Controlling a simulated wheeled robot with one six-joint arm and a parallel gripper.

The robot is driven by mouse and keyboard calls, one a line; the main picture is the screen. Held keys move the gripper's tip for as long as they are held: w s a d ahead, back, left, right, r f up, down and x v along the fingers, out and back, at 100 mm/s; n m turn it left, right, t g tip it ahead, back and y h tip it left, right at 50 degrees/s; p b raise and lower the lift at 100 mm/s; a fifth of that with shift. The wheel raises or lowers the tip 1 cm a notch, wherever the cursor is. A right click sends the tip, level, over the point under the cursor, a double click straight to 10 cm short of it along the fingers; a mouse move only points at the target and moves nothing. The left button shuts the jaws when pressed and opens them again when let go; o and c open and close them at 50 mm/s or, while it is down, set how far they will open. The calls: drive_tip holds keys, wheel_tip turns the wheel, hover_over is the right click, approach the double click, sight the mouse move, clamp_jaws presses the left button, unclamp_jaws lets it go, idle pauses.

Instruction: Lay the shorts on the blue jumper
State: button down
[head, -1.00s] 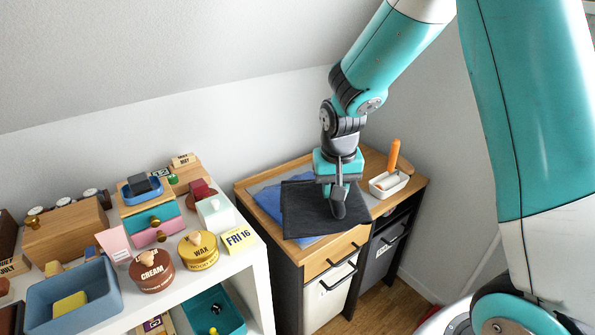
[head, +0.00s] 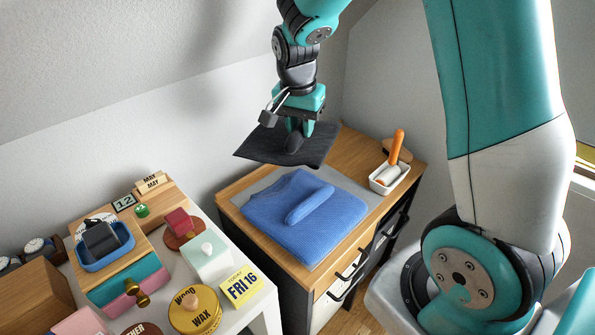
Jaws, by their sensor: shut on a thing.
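The shorts (head: 262,147) are a flat, folded black cloth in the head view, held in the air above the back left of the wooden cabinet top. My gripper (head: 296,138) is shut on the shorts near their middle, with cloth spreading out on both sides. The blue jumper (head: 330,225) lies folded on the cabinet top, with one sleeve laid across it. The shorts are apart from the jumper, above and behind it in the picture. The underside of the shorts is hidden.
A grey mat (head: 258,187) lies under the jumper. A white tray (head: 390,179) with an orange-handled roller (head: 396,147) stands at the cabinet's right. A white shelf at the left holds a yellow wax tin (head: 194,311), a blue tray (head: 103,253) and several small items.

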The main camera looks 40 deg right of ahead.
wheel_tip(320, 180, down, 12)
drive_tip(key=shift+b, duration=0.45)
drive_tip(key=shift+f+b, duration=0.4)
drive_tip(key=shift+f, duration=0.25)
drive_tip(key=c, duration=0.9)
unclamp_jaws()
drive_tip(key=shift+r, duration=0.15)
